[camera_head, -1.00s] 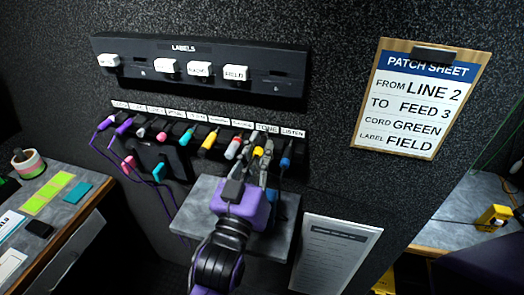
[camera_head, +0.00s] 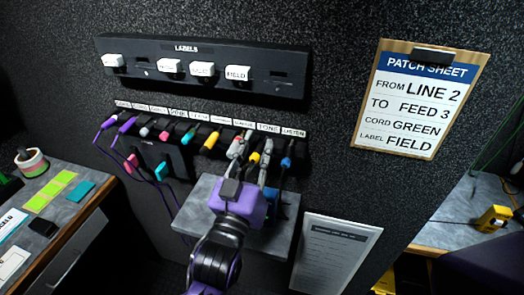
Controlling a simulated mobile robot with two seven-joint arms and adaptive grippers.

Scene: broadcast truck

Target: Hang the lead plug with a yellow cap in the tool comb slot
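A plug with a yellow cap (camera_head: 254,159) hangs at the black tool comb (camera_head: 290,144), near the label TONE. My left gripper (camera_head: 252,154), with a purple body, reaches up to it from below. Its grey fingers are spread, one on each side of the yellow-capped plug, with a gap visible between. The left finger covers part of a red and white plug. Whether the yellow-capped plug is fully seated in its slot is hard to tell. Another yellow plug (camera_head: 211,141) hangs further left on the comb. My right gripper is not in view.
Several other coloured plugs hang close by, including a blue plug (camera_head: 287,160) just right of my gripper. A grey shelf (camera_head: 190,205) lies below. A LABELS rail (camera_head: 205,62) is above; a patch sheet clipboard (camera_head: 420,100) is at the right.

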